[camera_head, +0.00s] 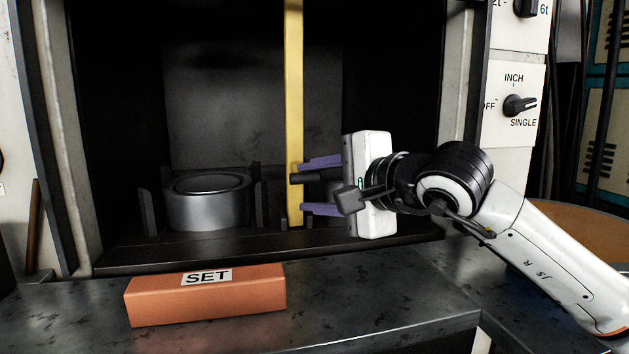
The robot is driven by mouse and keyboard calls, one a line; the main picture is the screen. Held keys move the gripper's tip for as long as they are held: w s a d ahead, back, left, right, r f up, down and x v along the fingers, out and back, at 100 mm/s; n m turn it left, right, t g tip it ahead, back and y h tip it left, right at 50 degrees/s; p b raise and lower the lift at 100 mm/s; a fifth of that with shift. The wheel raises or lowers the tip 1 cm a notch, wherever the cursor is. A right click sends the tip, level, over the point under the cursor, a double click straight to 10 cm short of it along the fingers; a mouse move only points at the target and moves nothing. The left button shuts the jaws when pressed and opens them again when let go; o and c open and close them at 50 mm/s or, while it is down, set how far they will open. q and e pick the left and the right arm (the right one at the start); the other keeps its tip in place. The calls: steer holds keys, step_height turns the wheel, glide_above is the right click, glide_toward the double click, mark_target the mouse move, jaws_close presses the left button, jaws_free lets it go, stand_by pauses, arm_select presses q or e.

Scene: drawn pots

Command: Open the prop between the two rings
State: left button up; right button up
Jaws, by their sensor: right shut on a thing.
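A tall yellow bar, which looks like the prop (294,90), stands upright inside the dark press opening, its top running out of view. My right gripper (302,188) comes in from the right with its purple fingers at the prop's lower part, by a dark handle-like piece (305,179), and is shut on it. A grey metal ring (208,207) sits on the press bed left of the prop. A second ring is not clearly visible; the space behind my gripper is hidden. My left gripper is not in view.
An orange block marked SET (206,294) lies on the dark bench (390,310) in front. Dark upright posts stand around the ring. A control panel with a knob (519,105) is on the right frame. The bench right of the block is clear.

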steer(key=shift+f, duration=0.55)
steer(key=r+v, duration=0.1)
steer(key=v, duration=0.9)
steer(key=shift+s+d+r, duration=0.1)
steer(key=shift+s, duration=0.05)
